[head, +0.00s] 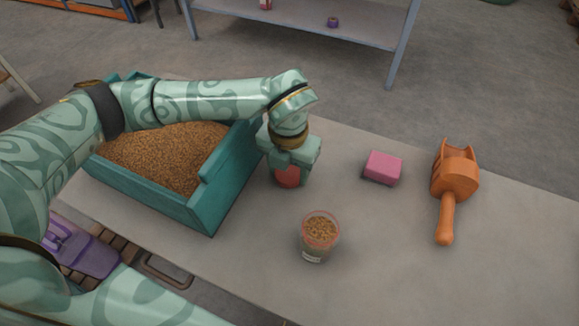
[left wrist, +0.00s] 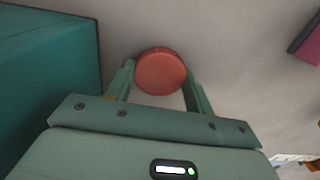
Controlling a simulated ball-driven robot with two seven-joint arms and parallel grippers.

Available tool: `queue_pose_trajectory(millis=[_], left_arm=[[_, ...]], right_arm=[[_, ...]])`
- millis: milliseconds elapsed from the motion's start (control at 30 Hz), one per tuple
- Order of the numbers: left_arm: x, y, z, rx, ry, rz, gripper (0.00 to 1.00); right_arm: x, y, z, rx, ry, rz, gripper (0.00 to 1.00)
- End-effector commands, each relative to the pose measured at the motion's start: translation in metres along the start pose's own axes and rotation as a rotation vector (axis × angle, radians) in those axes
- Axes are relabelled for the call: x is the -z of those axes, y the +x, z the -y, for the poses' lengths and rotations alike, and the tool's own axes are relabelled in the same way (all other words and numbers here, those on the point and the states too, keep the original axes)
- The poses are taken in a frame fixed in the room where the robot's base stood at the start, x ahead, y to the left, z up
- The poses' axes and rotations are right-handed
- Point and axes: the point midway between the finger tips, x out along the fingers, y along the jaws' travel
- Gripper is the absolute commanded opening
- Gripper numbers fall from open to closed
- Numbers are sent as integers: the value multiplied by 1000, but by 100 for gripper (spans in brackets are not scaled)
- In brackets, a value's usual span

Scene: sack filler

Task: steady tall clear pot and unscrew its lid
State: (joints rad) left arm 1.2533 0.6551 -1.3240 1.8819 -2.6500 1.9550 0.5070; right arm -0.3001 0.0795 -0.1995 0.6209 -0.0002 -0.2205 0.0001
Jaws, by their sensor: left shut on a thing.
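My left gripper (head: 289,173) is shut on a red round lid (head: 288,178), low over the table to the right of the teal bin. In the left wrist view the lid (left wrist: 161,72) shows as a red disc between the two fingertips (left wrist: 160,80). I cannot tell whether the lid touches the table or whether anything is under it. A clear pot (head: 315,250) with grain in it stands upright, apart from the gripper, nearer the front. Its grain shows from above, with a pinkish rim around it. My right gripper is not in view.
A teal bin (head: 215,201) full of grain stands close left of the gripper. A pink block (head: 383,168) and an orange scoop (head: 455,180) lie to the right on the grey table (head: 400,280). The table's right front is clear. A shelf rack (head: 330,30) stands behind.

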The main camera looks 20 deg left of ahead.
Motion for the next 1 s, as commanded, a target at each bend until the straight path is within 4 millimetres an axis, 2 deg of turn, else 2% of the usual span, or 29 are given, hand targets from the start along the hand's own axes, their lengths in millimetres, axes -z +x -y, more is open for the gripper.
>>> queue_pose_trajectory(millis=[200, 233, 300, 633, 767, 1000], left_arm=[[0, 1, 0, 0, 0, 1, 26], [0, 1, 0, 0, 0, 1, 61], [0, 1, 0, 0, 0, 1, 75], [0, -4, 0, 0, 0, 2, 75], [0, -29, 0, -1, 0, 8, 75], [0, -88, 0, 0, 0, 9, 75]], right_arm=[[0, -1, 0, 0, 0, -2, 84], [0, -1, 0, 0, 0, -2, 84], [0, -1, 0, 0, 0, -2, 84], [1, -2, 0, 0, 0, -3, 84], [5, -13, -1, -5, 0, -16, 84], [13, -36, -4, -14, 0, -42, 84]])
